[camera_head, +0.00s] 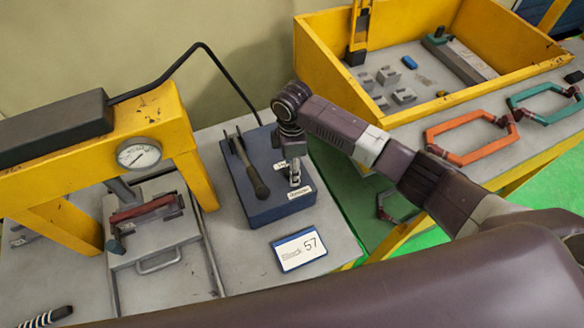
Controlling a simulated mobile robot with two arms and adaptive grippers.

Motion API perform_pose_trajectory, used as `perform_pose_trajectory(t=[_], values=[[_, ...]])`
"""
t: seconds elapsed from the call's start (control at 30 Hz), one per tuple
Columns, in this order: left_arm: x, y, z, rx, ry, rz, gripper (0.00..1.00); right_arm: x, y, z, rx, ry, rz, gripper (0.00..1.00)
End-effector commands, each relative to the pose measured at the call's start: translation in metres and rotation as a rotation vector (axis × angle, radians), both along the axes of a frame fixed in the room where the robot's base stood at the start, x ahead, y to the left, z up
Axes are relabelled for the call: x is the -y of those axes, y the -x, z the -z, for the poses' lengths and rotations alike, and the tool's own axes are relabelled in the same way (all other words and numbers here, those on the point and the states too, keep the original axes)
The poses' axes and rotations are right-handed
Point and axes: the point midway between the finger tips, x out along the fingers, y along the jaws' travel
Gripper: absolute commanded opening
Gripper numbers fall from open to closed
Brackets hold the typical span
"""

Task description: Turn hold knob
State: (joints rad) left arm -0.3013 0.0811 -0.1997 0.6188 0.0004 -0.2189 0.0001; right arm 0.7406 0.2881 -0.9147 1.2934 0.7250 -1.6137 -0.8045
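A blue control box (266,205) stands on the grey bench. It has a dark lever (250,168) on its left part and a small white label (300,193) near its front right edge. My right arm comes in from the right, and my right gripper (294,172) points down over the right part of the box, just behind the label. The hold knob cannot be made out; the gripper and wrist cover that spot. The fingers are too small to tell whether they are open or shut, or touching anything. My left gripper is not in view.
A yellow press frame (180,140) with a round gauge (139,153) stands on the left, with a red-handled fixture (146,210) below. A "Block 57" card (299,249) lies in front of the box. A yellow bin (330,65) and orange frame (470,135) are at right.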

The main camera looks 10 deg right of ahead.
Motion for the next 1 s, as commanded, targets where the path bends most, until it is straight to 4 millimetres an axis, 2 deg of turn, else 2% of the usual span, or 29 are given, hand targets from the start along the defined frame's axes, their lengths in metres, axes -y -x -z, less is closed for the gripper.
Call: perform_pose_trajectory(t=[0.3, 0.5, 0.7, 1.0], values=[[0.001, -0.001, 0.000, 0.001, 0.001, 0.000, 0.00, 0.000, -0.002, -0.066, 0.006, -0.002, -0.002, 0.48], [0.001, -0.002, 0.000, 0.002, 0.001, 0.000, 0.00, 0.000, -0.001, -0.099, 0.005, -0.002, -0.001, 0.48], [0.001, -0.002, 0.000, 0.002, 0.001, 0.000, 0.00, 0.000, -0.001, -0.111, 0.005, -0.001, 0.000, 0.48], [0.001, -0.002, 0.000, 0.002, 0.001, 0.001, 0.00, 0.000, -0.001, -0.112, 0.004, -0.001, 0.000, 0.48]])
